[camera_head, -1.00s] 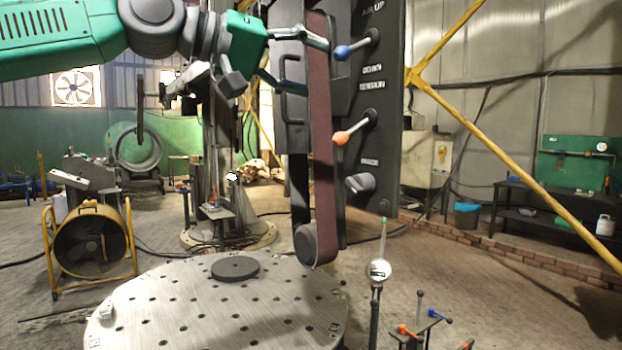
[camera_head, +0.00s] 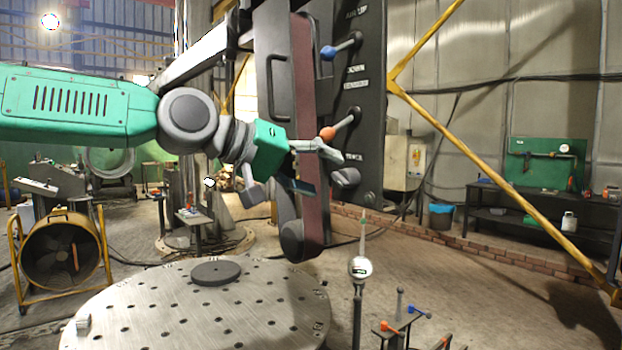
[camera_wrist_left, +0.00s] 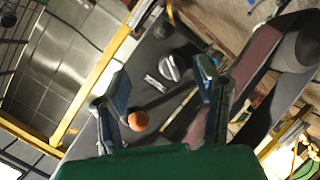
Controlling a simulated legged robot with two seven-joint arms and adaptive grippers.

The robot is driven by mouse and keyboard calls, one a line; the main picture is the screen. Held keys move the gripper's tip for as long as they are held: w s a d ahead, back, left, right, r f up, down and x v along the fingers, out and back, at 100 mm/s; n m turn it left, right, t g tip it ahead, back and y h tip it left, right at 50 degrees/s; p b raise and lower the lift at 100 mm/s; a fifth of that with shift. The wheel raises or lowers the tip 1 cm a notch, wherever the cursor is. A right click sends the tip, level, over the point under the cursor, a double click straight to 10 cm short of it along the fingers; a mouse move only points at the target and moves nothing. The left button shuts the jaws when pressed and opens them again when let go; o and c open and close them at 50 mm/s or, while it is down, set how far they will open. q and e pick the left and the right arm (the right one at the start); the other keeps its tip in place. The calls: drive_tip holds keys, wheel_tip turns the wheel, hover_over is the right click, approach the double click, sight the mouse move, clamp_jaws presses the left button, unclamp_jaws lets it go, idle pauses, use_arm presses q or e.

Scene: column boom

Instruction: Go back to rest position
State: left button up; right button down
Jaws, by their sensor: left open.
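My left gripper (camera_head: 328,170) is green with grey fingers and comes in from the left in the head view. Its fingers are apart with nothing between them, in front of the belt grinder's dark red belt (camera_head: 303,110). In the left wrist view the two fingers (camera_wrist_left: 162,92) stand spread. The orange-knobbed lever (camera_head: 328,133) lies just above the fingers in the head view, and its orange ball (camera_wrist_left: 138,121) shows near one finger in the wrist view; I cannot tell whether they touch. The blue-knobbed lever (camera_head: 328,53) is higher on the panel. My right gripper is out of view.
A round perforated table (camera_head: 200,320) with a dark disc (camera_head: 216,272) stands below. A yellow fan (camera_head: 62,255) is at left. Open floor lies at right.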

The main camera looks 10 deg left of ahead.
use_arm(q)
drive_tip(key=s+d+f+g+y+b, duration=0.1)
drive_tip(key=d+f, duration=0.1)
drive_tip(key=f, duration=1.1)
drive_tip(key=s+d+f+g+y+b, duration=0.1)
drive_tip(key=f+g+b, duration=0.1)
drive_tip(key=f, duration=1)
drive_tip(key=s+f+g+y+b, duration=0.1)
drive_tip(key=s+f, duration=0.4)
drive_tip(key=f, duration=0.7)
drive_tip(key=s+f+g+y+b, duration=0.15)
drive_tip(key=s+f, duration=0.25)
drive_tip(key=f, duration=0.7)
drive_tip(key=s+a+f+g+y+b, duration=0.1)
drive_tip(key=s+a+f+y+b, duration=0.1)
drive_tip(key=s+a+f, duration=0.7)
drive_tip(key=s+a+f+m+g+y+b, duration=0.1)
drive_tip(key=s+a+f+g+y+b, duration=0.1)
drive_tip(key=s+a+f, duration=0.7)
drive_tip(key=s+f+y+b, duration=0.1)
drive_tip(key=s+f+y, duration=0.1)
drive_tip(key=s+f, duration=0.3)
drive_tip(key=shift+s, duration=1.75)
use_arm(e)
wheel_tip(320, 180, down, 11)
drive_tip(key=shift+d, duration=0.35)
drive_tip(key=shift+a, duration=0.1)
